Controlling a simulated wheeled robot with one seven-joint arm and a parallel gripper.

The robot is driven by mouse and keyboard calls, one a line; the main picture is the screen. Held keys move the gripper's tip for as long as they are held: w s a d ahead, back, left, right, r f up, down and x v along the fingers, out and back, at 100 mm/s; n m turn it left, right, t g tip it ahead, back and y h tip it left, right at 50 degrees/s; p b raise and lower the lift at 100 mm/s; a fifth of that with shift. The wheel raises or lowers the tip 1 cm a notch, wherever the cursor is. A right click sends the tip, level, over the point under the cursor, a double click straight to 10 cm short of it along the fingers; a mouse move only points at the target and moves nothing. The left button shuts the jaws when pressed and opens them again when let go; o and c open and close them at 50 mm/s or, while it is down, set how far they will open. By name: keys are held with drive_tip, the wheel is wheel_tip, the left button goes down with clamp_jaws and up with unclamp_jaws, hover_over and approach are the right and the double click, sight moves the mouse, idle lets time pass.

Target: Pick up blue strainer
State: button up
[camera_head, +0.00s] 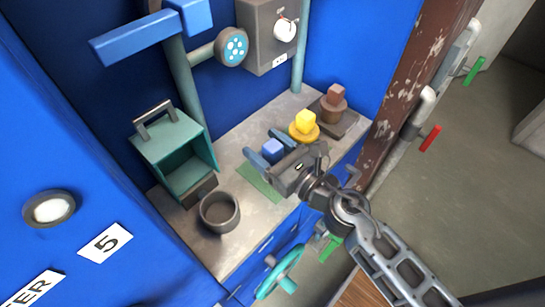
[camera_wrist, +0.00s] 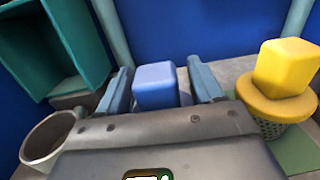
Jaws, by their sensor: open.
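The blue strainer shows only as its blue cube knob (camera_head: 272,151) on the metal counter; its lower body is hidden by my gripper. The same blue cube knob stands between the fingers in the wrist view (camera_wrist: 155,86). My gripper (camera_head: 269,147) is open, its two blue-grey fingers on either side of the knob. In the wrist view, my gripper (camera_wrist: 160,80) shows a gap between each finger and the knob.
The yellow strainer (camera_head: 304,124) stands close on the right, with a brown one (camera_head: 334,104) beyond it. A dark round pot (camera_head: 220,213) and an open teal box (camera_head: 172,150) stand left. A green mat (camera_head: 262,184) lies on the counter (camera_head: 235,150).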

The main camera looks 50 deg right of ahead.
drive_tip(key=c, duration=1)
drive_tip(key=shift+c, duration=0.4)
drive_tip(key=shift+r, duration=0.1)
